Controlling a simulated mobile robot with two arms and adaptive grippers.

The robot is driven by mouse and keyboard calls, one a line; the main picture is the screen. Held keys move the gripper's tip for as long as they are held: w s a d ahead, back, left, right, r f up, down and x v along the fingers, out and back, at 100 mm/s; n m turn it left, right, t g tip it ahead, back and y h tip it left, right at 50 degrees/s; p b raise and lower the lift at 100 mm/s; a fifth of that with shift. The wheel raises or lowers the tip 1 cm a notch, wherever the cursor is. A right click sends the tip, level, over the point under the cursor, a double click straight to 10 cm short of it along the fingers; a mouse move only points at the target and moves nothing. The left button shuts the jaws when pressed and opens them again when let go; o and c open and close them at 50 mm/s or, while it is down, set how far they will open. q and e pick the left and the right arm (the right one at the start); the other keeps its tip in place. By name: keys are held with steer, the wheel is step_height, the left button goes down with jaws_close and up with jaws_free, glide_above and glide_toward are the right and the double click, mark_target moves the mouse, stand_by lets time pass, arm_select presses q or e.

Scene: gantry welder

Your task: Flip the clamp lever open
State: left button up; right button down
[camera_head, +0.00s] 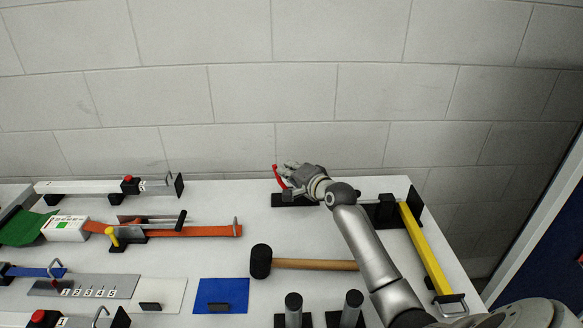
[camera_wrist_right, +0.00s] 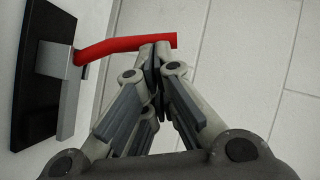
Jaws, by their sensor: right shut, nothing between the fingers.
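The clamp has a red lever (camera_head: 278,176) on a black base (camera_head: 284,201), at the back edge of the white table. In the right wrist view, the red lever (camera_wrist_right: 108,47) rises from a grey bracket (camera_wrist_right: 57,62) on the black base (camera_wrist_right: 38,40) and bends toward the fingertips. My right gripper (camera_head: 286,168) is beside the lever in the head view. In the right wrist view, my right gripper (camera_wrist_right: 157,52) is shut, its tips against or just beside the lever's free end; contact is unclear. My left gripper is not in view.
A mallet (camera_head: 310,264) lies in front of the clamp, partly under my right arm. An orange strip (camera_head: 200,231) with a yellow-handled clamp (camera_head: 112,236) lies left. The block wall (camera_head: 270,100) is close behind.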

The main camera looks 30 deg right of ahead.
steer(key=shift+w+a+f+n+g+h+p, duration=0.65)
steer(key=shift+a+n+p, duration=0.35)
steer(key=shift+p, duration=0.8)
steer(key=shift+w+a+f+n+g+h+p, duration=0.5)
steer(key=shift+w+a+n+g+p, duration=0.45)
steer(key=shift+p, duration=0.85)
steer(key=shift+w+a+f+n+g+h+p, duration=0.35)
steer(key=shift+a+f+n+g+h+p, duration=0.3)
steer(key=shift+a+p, duration=0.85)
steer(key=shift+d+r+p, duration=0.1)
steer(key=shift+d+p, duration=0.15)
steer(key=shift+p, duration=0.05)
steer(key=shift+r, duration=0.15)
